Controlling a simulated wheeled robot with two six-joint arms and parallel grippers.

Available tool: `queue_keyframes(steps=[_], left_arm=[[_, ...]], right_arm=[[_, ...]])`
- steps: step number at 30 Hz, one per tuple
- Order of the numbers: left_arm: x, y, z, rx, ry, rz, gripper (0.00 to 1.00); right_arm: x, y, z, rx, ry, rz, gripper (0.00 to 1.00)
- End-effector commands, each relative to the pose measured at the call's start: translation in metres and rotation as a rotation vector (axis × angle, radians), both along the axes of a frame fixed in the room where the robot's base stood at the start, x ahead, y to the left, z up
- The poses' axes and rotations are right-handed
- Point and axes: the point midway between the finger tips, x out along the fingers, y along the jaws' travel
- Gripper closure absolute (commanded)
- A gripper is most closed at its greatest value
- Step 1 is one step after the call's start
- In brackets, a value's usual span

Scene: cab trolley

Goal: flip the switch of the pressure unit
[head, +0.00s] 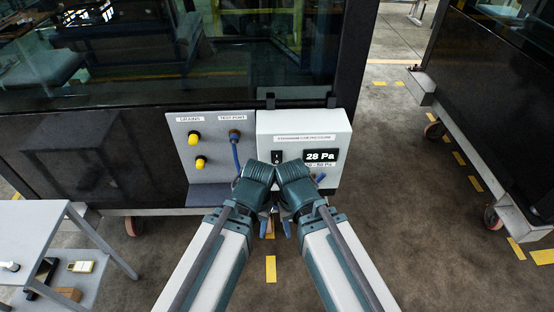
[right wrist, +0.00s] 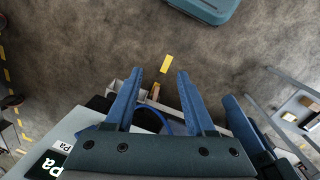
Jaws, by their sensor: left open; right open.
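The pressure unit (head: 328,129) is a white box hung on the dark cab wall, with a display reading 28 Pa. Its small black rocker switch (head: 277,157) shows left of the display, just above my wrists. My wrists hide part of the unit's lower front. My left gripper (head: 263,228) points down in front of and below the unit, open and touching nothing I can see. My right gripper (head: 287,229) is close beside it, also pointing down. In the right wrist view the right gripper (right wrist: 158,88) is open with nothing between its fingers. The unit's display (right wrist: 48,164) shows there at the lower left.
A grey panel (head: 212,172) left of the unit carries two yellow-capped drains (head: 194,138) and a test port with a blue hose (head: 235,152). A grey trolley (head: 35,230) stands at the lower left. Another dark cab (head: 490,110) stands at the right, with open floor between.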

Motion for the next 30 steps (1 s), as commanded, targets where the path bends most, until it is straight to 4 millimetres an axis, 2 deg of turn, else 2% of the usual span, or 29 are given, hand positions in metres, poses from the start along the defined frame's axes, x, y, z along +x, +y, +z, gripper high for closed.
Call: queue_keyframes(steps=[3, 8, 12, 21, 30], left_arm=[[0.000, 0.000, 0.000, 0.000, 0.000, 0.000, 0.50], [0.000, 0.000, 0.006, 0.000, 0.000, 0.000, 0.50], [0.000, 0.000, 0.023, 0.000, 0.000, 0.001, 0.50], [0.000, 0.000, 0.068, -0.001, 0.000, 0.005, 0.50], [0.000, 0.000, 0.099, -0.002, 0.000, 0.008, 0.50]], right_arm=[[0.000, 0.000, 0.000, 0.000, 0.000, 0.000, 0.47], [0.005, 0.001, 0.005, 0.019, -0.005, 0.037, 0.76], [0.022, 0.006, 0.021, 0.082, -0.030, 0.181, 1.00], [0.083, 0.015, 0.072, 0.227, -0.204, 0.670, 1.00], [0.135, 0.013, 0.120, 0.229, -0.418, 1.052, 1.00]])
